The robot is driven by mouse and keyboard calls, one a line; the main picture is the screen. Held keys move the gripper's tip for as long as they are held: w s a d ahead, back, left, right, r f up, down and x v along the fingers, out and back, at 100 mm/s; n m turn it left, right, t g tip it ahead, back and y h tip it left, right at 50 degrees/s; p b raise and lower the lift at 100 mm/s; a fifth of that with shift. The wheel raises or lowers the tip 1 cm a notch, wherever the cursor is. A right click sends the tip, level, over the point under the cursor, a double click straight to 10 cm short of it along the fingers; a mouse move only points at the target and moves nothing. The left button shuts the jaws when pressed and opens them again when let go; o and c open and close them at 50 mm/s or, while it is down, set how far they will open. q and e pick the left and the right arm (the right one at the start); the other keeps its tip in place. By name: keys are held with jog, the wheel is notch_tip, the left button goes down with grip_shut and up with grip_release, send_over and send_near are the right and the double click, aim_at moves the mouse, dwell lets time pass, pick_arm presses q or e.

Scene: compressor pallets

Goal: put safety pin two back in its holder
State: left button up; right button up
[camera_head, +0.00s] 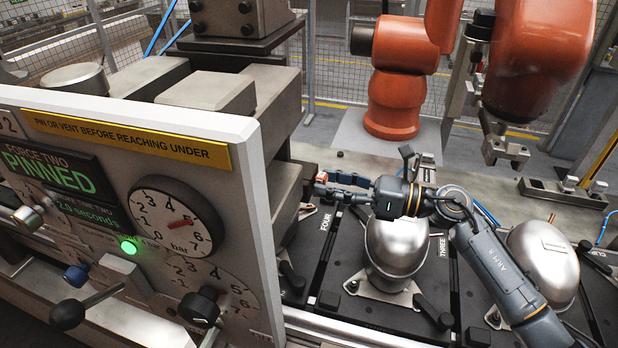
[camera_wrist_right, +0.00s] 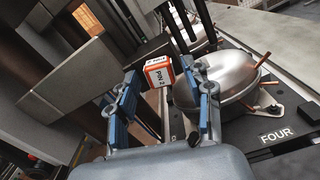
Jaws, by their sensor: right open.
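Safety pin two shows in the right wrist view as an orange-edged white block marked PIN 2 (camera_wrist_right: 158,73). It lies ahead of and between the fingers of my open right gripper (camera_wrist_right: 163,92), which do not visibly hold it. In the head view my right gripper (camera_head: 337,187) reaches left beside the dark press, and a small red-orange bit of the pin (camera_head: 321,177) shows at its fingertips. The panel display (camera_head: 55,172) reads FORCE TWO PINNED. I cannot make out the pin's holder. My left gripper is not in view.
A silver compressor dome (camera_head: 396,247) stands below my right wrist, and another (camera_head: 543,262) stands further right. The grey control panel (camera_head: 245,185) stands close at the left. Orange robot arms (camera_head: 392,100) stand at the back.

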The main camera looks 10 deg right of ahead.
jog(key=shift+b, duration=0.3)
grip_shut()
dwell(0.3)
jog(key=b+v, duration=0.3)
jog(key=v, duration=0.3)
dwell(1.1)
jog(key=shift+d, duration=0.1)
